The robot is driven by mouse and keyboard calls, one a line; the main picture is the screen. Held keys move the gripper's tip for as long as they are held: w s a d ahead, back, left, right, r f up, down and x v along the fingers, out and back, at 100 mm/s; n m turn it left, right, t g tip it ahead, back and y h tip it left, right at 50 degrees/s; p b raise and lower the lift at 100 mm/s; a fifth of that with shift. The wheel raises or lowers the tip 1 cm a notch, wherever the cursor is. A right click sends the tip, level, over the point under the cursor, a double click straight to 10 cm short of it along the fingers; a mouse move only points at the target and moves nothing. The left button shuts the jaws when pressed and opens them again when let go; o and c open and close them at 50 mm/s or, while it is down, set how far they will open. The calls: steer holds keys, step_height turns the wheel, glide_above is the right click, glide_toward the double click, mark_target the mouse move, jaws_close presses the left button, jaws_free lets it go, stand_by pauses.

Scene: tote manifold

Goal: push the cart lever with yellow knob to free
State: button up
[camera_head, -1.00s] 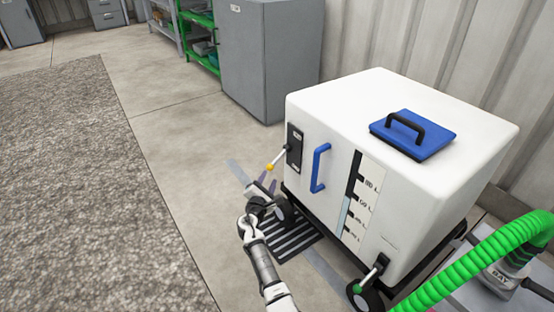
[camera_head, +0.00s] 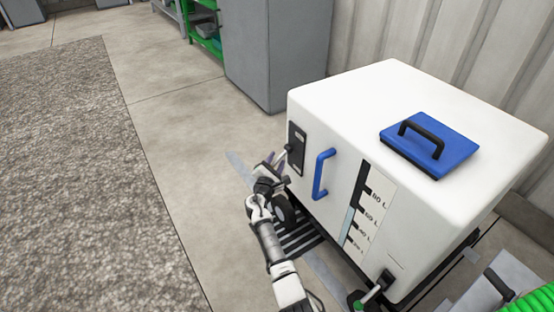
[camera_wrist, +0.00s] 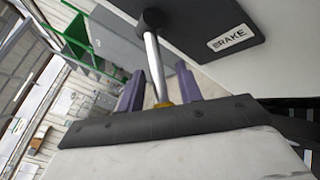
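The white cart (camera_head: 340,105) stands on the right in the head view. A dark plate (camera_head: 297,160) is on its left-hand face, and in the wrist view this plate (camera_wrist: 205,20) bears a BRAKE label (camera_wrist: 229,38). The metal lever (camera_wrist: 154,65) comes out of a dark pivot (camera_wrist: 151,21). Its yellow knob (camera_wrist: 164,104) shows only in part, low between the purple fingers, partly hidden by my gripper's dark body. My gripper (camera_wrist: 158,88) is open, one finger on each side of the lever, with gaps visible. In the head view my gripper (camera_head: 271,162) covers the knob.
A blue handle (camera_head: 321,174) stands out from the cart face just right of the plate. A cart wheel (camera_head: 284,210) is close beside my gripper. A grey cabinet (camera_head: 275,55) stands behind. The floor (camera_head: 180,130) to the left is clear.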

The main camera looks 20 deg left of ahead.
steer(key=shift+s, duration=0.1)
steer(key=shift+c, duration=0.2)
jaws_close()
steer(key=shift+r+p, duration=0.2)
steer(key=shift+p, duration=0.1)
